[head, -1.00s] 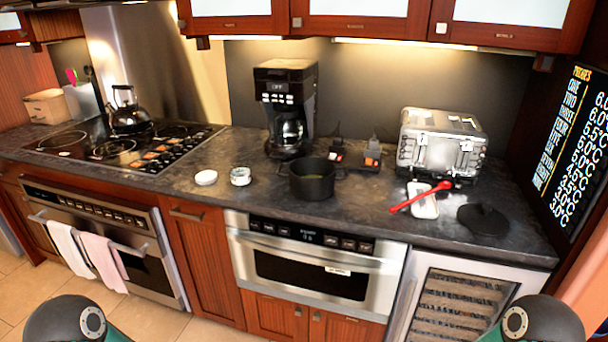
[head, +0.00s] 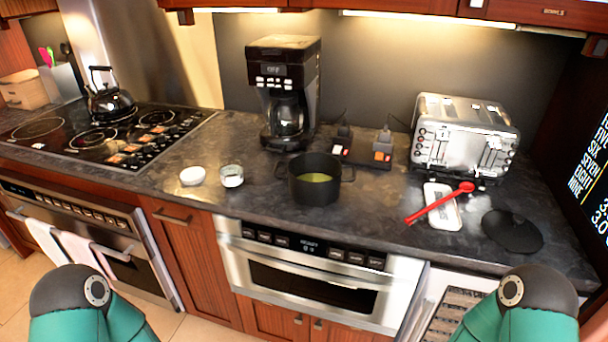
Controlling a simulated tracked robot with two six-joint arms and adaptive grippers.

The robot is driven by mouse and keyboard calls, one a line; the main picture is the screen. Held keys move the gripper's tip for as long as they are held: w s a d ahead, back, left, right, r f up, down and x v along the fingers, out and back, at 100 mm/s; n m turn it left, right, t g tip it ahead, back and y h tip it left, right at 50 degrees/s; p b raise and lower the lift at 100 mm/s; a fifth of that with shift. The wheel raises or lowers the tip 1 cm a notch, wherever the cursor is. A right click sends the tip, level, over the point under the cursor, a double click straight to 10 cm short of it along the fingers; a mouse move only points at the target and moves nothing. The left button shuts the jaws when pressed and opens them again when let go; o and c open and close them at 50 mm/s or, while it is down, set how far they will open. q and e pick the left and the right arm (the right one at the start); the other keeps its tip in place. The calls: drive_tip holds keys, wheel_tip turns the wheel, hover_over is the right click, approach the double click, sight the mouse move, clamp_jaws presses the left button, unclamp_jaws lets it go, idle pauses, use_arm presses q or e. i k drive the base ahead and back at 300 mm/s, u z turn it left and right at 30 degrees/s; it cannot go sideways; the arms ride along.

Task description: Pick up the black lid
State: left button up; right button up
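The black lid (head: 512,231) lies flat on the dark countertop at the right, near the front edge, with a small knob on top. It is to the right of the white spoon rest. The black pot (head: 314,180) stands uncovered on the counter in the middle, with yellowish-green contents showing inside. My two arms show only as rounded dark and green parts at the bottom left and bottom right. Neither gripper is in view, and nothing of mine touches the lid.
A red spoon (head: 440,203) rests across a white spoon rest (head: 443,212) left of the lid. A silver toaster (head: 464,138) stands behind. A coffee maker (head: 284,92), a glass jar (head: 232,176) and a white round lid (head: 192,176) are farther left. The microwave drawer (head: 308,274) is shut below.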

sight(513, 232)
drive_tip(key=z, duration=1.2)
drive_tip(key=i, duration=0.1)
drive_tip(key=u, duration=2.25)
drive_tip(key=k, duration=1.55)
drive_tip(key=z, duration=1.15)
drive_tip(key=i, duration=1)
drive_tip(key=z, duration=0.05)
